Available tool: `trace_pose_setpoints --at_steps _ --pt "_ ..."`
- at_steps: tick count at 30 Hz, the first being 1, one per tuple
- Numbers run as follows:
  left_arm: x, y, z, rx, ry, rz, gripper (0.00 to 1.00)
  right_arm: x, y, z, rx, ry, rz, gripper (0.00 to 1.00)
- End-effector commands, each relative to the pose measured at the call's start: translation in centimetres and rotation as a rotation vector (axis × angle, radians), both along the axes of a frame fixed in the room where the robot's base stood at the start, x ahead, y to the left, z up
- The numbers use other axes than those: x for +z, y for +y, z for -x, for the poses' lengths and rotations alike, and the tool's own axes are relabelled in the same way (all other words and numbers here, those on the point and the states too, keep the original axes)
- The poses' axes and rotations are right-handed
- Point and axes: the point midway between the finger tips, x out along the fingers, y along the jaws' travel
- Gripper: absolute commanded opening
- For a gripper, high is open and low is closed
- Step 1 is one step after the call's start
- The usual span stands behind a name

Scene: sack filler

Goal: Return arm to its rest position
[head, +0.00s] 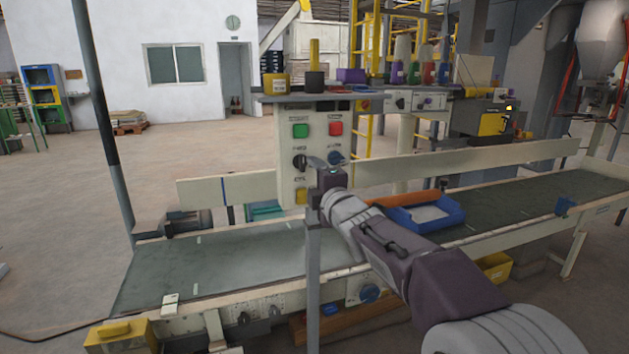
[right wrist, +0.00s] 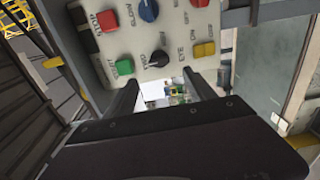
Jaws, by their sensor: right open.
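My right arm reaches in from the lower right of the head view. Its gripper (head: 325,165) is in front of the lower part of the pale control panel (head: 318,110), near the black knob (head: 299,162) and the blue knob (head: 335,157). In the right wrist view the two dark fingers of the gripper (right wrist: 160,88) are apart with nothing between them. The panel (right wrist: 175,25) lies beyond the fingertips there, with a black knob (right wrist: 158,58) and a yellow button (right wrist: 203,49). I cannot tell whether the fingers touch the panel. My left gripper is out of view.
A long conveyor (head: 220,265) runs below the arm, with a pale guard rail (head: 460,165) behind it. A blue tray (head: 425,213) is on it, beside the forearm. A grey post (head: 313,290) stands below the gripper. Open floor (head: 200,150) lies behind.

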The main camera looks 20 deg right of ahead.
Motion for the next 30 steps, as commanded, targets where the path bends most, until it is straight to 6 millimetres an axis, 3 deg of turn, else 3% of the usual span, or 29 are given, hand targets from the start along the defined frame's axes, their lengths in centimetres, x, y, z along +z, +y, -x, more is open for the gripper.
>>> trace_pose_setpoints --at_steps 8,10,11,14,15,18,21,24,30 --pt "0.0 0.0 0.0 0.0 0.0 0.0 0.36 0.0 0.4 0.0 0.007 0.0 0.0 0.64" --pt "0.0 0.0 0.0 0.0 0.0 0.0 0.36 -1.6 1.4 0.2 0.025 0.034 -0.005 0.64" --pt "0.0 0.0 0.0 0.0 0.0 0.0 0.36 -3.2 1.7 0.4 0.028 0.067 -0.016 0.64" --pt "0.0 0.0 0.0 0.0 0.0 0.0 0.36 -11.0 1.9 2.1 0.0 0.263 -0.119 0.64" --pt "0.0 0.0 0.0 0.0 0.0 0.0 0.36 -14.7 1.9 3.3 -0.031 0.363 -0.195 0.64" --pt "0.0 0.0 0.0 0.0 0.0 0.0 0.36 -23.0 1.8 7.7 -0.148 0.607 -0.412 0.64" --pt "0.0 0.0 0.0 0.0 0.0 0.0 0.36 -29.7 1.7 13.1 -0.312 0.819 -0.62 0.64" --pt "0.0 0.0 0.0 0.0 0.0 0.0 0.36 -34.4 1.7 18.5 -0.497 0.979 -0.798 0.64" --pt "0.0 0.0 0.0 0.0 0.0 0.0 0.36 -39.7 1.9 28.7 -0.944 1.176 -1.109 0.64"
